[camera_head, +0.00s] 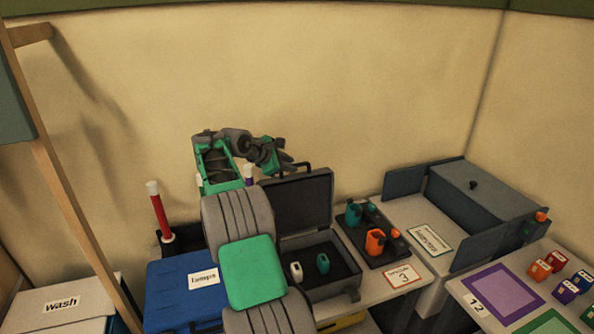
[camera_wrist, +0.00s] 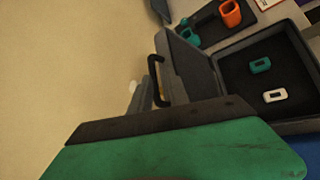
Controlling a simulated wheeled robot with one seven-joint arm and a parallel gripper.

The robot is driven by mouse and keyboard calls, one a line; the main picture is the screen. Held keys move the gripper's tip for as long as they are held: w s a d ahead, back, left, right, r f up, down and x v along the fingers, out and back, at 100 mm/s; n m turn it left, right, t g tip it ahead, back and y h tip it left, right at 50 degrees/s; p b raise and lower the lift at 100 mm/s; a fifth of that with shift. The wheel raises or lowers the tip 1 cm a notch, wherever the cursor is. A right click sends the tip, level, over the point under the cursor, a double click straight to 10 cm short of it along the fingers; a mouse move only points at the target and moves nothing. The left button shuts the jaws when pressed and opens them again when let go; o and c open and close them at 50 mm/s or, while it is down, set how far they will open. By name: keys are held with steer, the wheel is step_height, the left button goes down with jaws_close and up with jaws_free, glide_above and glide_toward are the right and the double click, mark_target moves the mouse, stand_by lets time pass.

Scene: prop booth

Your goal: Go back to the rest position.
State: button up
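My gripper (camera_head: 284,164) is raised behind and above the open lid of a dark case, near the back wall. Its fingers are small and dark in the head view, and I cannot tell whether they are apart. In the wrist view the green and dark hand fills the bottom and no clear fingertips show. I see nothing hanging from it. My arm covers part of the table and the left side of the case.
The open case (camera_head: 343,293) holds a white piece (camera_head: 296,271) and a teal piece (camera_head: 323,263). A dark tray with teal (camera_head: 354,213) and orange (camera_head: 375,242) holders stands right of it. A blue box (camera_head: 174,287), a red post (camera_head: 159,214) and a grey cabinet (camera_head: 490,187) stand around.

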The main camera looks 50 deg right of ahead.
steer(key=shift+v, duration=0.95)
steer(key=shift+s+r, duration=0.1)
steer(key=a+r+m+t+y+b, duration=0.2)
steer(key=a+m+t+y, duration=0.35)
steer(key=a, duration=2.35)
steer(key=s+a+f+m+y, duration=0.2)
steer(key=s+a+f, duration=0.3)
steer(key=s+a, duration=0.3)
steer(key=s+a+f+m+y, duration=0.1)
steer(key=s+a+f+y, duration=0.2)
steer(key=a, duration=1.1)
steer(key=s+f, duration=0.2)
steer(key=s, duration=0.3)
steer(key=shift+s+f+m+b, duration=0.25)
steer(key=shift+s+m+b, duration=0.1)
